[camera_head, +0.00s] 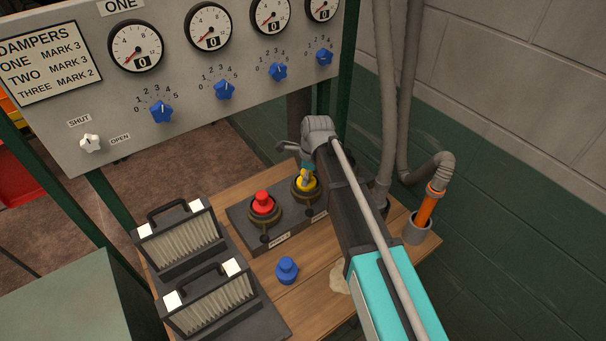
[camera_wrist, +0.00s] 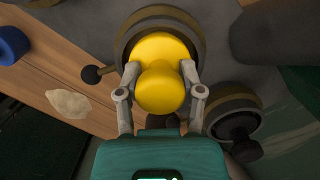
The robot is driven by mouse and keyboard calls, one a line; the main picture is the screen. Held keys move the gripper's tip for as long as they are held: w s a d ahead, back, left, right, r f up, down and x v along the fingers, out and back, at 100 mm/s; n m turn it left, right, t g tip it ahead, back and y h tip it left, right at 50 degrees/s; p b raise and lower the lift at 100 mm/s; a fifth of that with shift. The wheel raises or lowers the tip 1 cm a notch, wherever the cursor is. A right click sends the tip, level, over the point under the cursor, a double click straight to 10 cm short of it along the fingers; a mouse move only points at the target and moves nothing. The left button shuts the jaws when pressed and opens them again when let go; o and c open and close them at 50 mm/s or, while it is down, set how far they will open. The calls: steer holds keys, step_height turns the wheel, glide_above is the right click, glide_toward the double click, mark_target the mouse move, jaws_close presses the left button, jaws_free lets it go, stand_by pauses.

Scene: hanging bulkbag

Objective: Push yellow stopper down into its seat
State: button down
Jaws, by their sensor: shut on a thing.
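The yellow stopper (camera_head: 306,183) is at the middle seat (camera_head: 296,196) of the dark block on the wooden table. In the wrist view the yellow stopper (camera_wrist: 162,75) stands over the round dark seat (camera_wrist: 195,28). My gripper (camera_wrist: 160,92) is shut on the stopper's knob, one finger on each side. It also shows in the head view (camera_head: 308,172), above the seat. How deep the stopper sits cannot be told. The red stopper (camera_head: 263,203) is at the seat to its left. In the wrist view another round seat (camera_wrist: 236,110) lies at the right.
A blue stopper (camera_head: 287,270) stands loose on the table (camera_head: 305,302), near a pale patch (camera_head: 340,278). Two filter-like boxes with handles (camera_head: 178,240) are at the left. A dial panel (camera_head: 180,85) rises behind. An orange pipe (camera_head: 427,207) stands in a grey socket at the right.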

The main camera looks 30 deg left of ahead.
steer(key=shift+c, duration=0.7)
jaws_free()
steer(key=shift+r, duration=0.1)
